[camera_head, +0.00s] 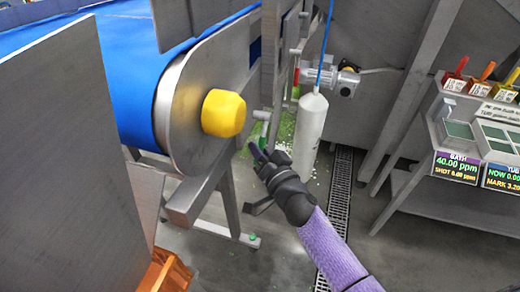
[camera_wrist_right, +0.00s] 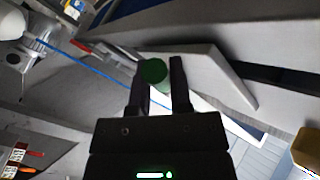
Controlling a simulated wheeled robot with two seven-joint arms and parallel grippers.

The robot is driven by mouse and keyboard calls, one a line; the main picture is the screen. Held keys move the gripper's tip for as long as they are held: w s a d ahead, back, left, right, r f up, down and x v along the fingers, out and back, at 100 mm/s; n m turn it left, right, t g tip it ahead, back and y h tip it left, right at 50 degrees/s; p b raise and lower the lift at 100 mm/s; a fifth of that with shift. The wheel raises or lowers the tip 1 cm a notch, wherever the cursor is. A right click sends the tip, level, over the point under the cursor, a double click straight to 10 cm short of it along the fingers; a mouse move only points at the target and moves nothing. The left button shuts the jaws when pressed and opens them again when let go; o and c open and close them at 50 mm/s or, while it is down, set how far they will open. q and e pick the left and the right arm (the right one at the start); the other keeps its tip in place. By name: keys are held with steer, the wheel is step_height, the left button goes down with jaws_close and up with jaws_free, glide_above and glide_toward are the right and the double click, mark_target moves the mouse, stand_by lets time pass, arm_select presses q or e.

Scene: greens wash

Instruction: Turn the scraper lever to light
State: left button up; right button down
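A green round knob (camera_wrist_right: 153,71), which looks like the end of the scraper lever, sits at the fingertips of my right gripper (camera_wrist_right: 160,75) in the right wrist view. It overlaps the left finger in the picture, with a gap to the right finger. In the head view a small green part (camera_head: 264,130) shows beside the conveyor's end frame, just beyond my right gripper (camera_head: 265,153). The fingers are apart; contact with the knob cannot be told. The lever's setting and any light mark cannot be read. My left gripper is not in view.
A blue conveyor belt (camera_head: 130,55) with a yellow roller cap (camera_head: 223,113) is on the left. A pale cylinder (camera_head: 311,130) hangs behind my right gripper. A rack with displays (camera_head: 458,167) stands at right. Green scraps lie on the floor near a drain grate (camera_head: 340,190).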

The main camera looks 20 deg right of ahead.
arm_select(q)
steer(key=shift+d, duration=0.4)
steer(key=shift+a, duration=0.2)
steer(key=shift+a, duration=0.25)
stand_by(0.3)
